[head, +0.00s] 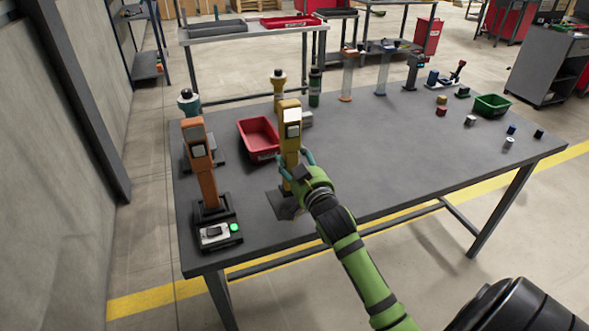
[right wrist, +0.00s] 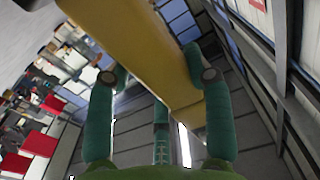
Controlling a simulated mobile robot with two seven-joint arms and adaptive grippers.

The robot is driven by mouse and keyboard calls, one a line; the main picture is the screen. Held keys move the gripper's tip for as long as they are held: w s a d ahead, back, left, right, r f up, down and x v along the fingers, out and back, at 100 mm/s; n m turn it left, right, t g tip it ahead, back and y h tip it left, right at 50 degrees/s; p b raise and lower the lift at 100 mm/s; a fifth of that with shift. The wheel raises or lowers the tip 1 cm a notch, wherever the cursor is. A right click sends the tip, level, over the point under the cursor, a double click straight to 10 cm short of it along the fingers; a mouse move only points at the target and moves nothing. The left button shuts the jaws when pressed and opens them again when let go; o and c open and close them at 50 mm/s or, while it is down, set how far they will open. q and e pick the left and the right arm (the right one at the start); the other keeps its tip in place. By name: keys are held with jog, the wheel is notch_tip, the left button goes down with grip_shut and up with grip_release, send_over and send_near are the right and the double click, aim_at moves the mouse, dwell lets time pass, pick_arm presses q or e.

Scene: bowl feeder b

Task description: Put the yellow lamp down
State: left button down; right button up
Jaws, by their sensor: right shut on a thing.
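The yellow lamp (head: 290,132) is a tall yellow post with a pale square face near its top, upright at the front left of the table. My right gripper (head: 296,165) is shut on the post from the right front side. In the right wrist view the yellow post (right wrist: 140,45) runs between the two green fingers. A dark plate (head: 272,204) shows at the foot of the post, partly hidden by the gripper; I cannot tell whether the lamp touches the table. My left gripper is not in view.
The grey table (head: 385,165) has clear room to the right of the lamp. A red bin (head: 259,136) stands behind left of it. An orange post device (head: 205,172) with a green button stands further left.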

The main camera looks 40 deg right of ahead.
jog(key=shift+f, duration=1.4)
jog(key=shift+f, duration=0.2)
jog(key=o, duration=1.3)
jog(key=shift+o, duration=0.2)
